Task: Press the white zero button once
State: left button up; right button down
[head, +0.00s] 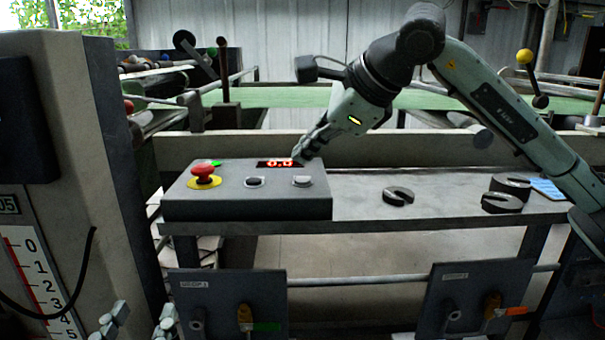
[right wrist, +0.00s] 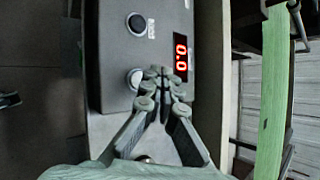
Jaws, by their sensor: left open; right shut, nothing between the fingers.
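The white zero button (head: 302,180) is on the sloped top of the grey control box (head: 240,206), at its right end. It also shows in the right wrist view (right wrist: 134,77), just left of the fingertips. My right gripper (head: 299,155) is shut and empty, pointing down behind the white button, by the right end of the red display reading 0.0 (head: 279,163). In the right wrist view its closed fingertips (right wrist: 161,78) lie between button and display. I cannot tell whether they touch the box. My left gripper (head: 138,322) is open and empty at the bottom left, low beside the grey cabinet.
A black button (head: 254,181) and a red mushroom button on a yellow base (head: 204,173) share the box top. Slotted black weights (head: 398,196) lie on the bench (head: 440,210) to the right. A tall grey cabinet (head: 100,120) stands at the left.

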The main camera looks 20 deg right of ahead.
aim_at(306, 181)
jog(key=shift+r+p, duration=1.05)
jog(key=shift+r, duration=0.8)
jog(key=shift+s+f, duration=0.1)
